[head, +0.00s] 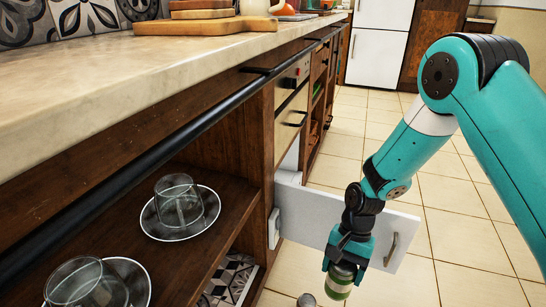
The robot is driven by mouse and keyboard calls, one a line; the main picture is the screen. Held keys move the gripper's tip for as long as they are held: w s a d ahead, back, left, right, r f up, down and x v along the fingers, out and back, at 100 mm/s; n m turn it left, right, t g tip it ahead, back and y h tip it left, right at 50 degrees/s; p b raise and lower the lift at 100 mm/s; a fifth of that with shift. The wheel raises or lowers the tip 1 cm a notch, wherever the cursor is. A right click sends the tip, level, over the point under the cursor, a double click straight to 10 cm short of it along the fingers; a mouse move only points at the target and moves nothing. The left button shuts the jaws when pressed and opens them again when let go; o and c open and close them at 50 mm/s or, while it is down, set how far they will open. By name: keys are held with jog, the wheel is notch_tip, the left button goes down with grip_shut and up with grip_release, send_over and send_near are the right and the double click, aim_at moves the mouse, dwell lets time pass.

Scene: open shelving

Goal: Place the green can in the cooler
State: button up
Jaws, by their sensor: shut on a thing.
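My gripper (345,262) hangs low at the right of the counter, pointing down. It is shut on the green can (339,284), whose green and pale side shows below the jaws. The can is held in the air. Just behind the gripper is a white panel door (310,218) with a metal handle, standing out from the counter front. It looks like the open door of the cooler; the inside is hidden from this view.
An open shelf (225,250) at left holds glass cups on saucers (180,212). The stone countertop (150,60) carries cutting boards (205,27). Tiled floor (465,225) is clear at right. A white fridge (378,40) stands far back.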

jog(key=w+d+r+n+h+p, duration=0.25)
jog(key=d+r+n, duration=0.35)
jog(key=d+r, duration=0.7)
notch_tip(320, 180, up, 29)
jog(key=s+p, duration=0.2)
jog(key=p, duration=3.6)
jog(key=shift+d+f+g+p, duration=0.2)
jog(key=shift+d+g+p, duration=0.05)
jog(key=shift+g+p, duration=0.1)
